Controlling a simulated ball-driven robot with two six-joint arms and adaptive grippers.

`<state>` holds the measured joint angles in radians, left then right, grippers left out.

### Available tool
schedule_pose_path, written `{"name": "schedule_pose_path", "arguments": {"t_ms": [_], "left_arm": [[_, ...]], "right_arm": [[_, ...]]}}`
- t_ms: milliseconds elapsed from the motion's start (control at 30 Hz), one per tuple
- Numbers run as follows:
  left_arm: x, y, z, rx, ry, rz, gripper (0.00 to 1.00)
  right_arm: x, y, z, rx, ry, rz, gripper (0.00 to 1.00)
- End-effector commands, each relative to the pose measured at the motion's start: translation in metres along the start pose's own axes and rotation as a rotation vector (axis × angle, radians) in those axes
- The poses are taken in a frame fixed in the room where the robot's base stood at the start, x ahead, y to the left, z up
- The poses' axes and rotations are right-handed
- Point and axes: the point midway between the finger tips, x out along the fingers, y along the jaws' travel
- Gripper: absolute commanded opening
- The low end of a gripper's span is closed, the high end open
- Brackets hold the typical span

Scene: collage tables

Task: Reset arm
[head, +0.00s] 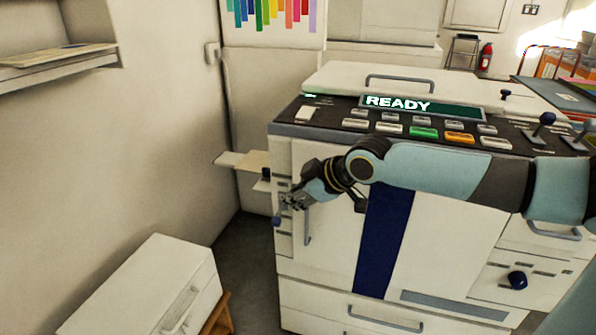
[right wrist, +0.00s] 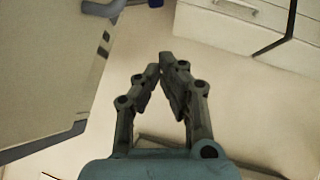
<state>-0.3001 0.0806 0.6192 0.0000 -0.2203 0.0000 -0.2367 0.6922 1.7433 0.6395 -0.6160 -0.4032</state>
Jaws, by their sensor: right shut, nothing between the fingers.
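My right arm (head: 440,170) reaches in from the right, in front of a large white copier (head: 330,260). My right gripper (head: 290,202) is at the copier's left front edge in the head view. In the right wrist view the right gripper (right wrist: 163,62) has its fingertips drawn together, with nothing between them. A grey and white panel (right wrist: 50,70) fills the left of that view, apart from the fingers. My left gripper is not in view.
The copier's display reads READY (head: 400,104), above rows of buttons. A side tray (head: 245,160) sticks out on its left. A white drawer box (head: 150,290) stands at the lower left. A strip of dark floor (head: 243,245) is free between them. A wall shelf (head: 55,58) hangs upper left.

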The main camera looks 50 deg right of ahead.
Motion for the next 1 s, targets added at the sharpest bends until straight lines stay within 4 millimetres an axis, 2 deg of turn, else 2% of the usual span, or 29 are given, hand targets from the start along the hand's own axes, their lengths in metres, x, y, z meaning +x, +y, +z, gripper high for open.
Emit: {"name": "schedule_pose_path", "arguments": {"t_ms": [33, 200, 433, 500, 567, 667, 767, 800, 867, 900, 967, 1000], "left_arm": [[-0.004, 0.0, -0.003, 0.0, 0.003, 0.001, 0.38], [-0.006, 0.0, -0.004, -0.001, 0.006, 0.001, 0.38], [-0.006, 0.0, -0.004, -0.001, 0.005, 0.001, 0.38], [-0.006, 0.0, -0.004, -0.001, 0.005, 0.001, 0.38], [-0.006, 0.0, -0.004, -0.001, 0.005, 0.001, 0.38], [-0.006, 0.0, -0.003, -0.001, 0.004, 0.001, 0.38], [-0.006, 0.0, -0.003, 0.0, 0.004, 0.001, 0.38], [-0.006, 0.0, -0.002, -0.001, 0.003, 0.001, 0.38], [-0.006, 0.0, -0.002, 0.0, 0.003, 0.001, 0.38], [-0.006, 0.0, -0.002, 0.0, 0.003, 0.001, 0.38], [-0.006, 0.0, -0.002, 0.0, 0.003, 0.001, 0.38], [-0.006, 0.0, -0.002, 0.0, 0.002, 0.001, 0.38]], "right_arm": [[-0.008, 0.0, 0.0, -0.005, -0.002, 0.0, 0.0], [-0.018, -0.002, 0.0, 0.0, -0.001, 0.0, 0.0], [-0.019, -0.003, 0.001, 0.003, 0.0, -0.001, 0.0], [-0.017, -0.01, 0.001, 0.021, 0.004, -0.008, 0.0], [-0.01, -0.022, 0.012, 0.064, -0.007, -0.017, 0.0], [0.009, -0.043, 0.061, 0.146, -0.083, -0.015, 0.0], [0.028, -0.077, 0.131, 0.239, -0.192, -0.003, 0.0], [0.033, -0.095, 0.16, 0.272, -0.24, 0.001, 0.0], [0.037, -0.124, 0.201, 0.316, -0.309, 0.003, 0.0], [0.038, -0.145, 0.228, 0.341, -0.355, 0.002, 0.0], [0.036, -0.18, 0.265, 0.375, -0.423, -0.004, 0.0], [0.033, -0.205, 0.288, 0.392, -0.467, -0.01, 0.0]]}}
